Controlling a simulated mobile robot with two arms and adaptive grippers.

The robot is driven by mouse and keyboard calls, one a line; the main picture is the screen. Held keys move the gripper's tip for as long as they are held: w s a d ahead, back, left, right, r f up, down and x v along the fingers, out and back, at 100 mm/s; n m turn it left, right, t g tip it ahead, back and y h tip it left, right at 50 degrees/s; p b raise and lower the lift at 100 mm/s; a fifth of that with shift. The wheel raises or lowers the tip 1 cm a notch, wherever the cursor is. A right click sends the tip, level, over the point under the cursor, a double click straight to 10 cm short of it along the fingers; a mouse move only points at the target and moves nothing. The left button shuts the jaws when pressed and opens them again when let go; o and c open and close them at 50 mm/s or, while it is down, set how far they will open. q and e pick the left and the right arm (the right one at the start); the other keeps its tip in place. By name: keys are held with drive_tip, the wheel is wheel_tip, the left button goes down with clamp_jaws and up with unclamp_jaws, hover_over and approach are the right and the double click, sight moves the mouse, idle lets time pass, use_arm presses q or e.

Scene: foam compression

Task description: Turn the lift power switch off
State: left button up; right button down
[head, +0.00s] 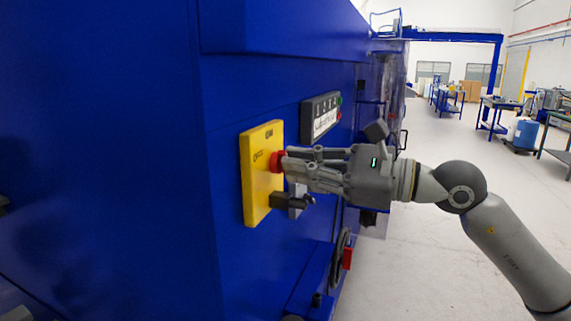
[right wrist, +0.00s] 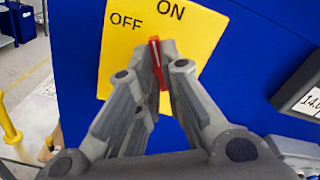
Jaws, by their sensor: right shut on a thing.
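The lift power switch is a red lever (right wrist: 155,52) on a yellow panel (right wrist: 205,40) marked OFF at the upper left and ON at the top. In the right wrist view the lever points up, roughly to the gap between the two labels. The yellow panel (head: 260,205) also shows in the head view, with the red switch (head: 277,161) on its face. My right gripper (head: 287,165) is shut on the red lever, its fingers (right wrist: 158,62) on both sides of it. The fingers partly hide the lever and its base. My left gripper is out of view.
The panel is on a large blue machine (head: 120,150). A grey control box with buttons (head: 321,117) is just behind it. A black handle (head: 290,201) sticks out below my gripper, and a handwheel (head: 341,257) is lower down. The floor (head: 420,255) to the right is open.

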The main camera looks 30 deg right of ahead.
drive_tip(key=shift+f+n+b, duration=0.1)
drive_tip(key=shift+n+b, duration=0.55)
drive_tip(key=shift+n, duration=0.15)
drive_tip(key=n+b, duration=0.1)
drive_tip(key=n, duration=0.2)
drive_tip(key=shift+b, duration=0.3)
drive_tip(key=shift+n, duration=0.7)
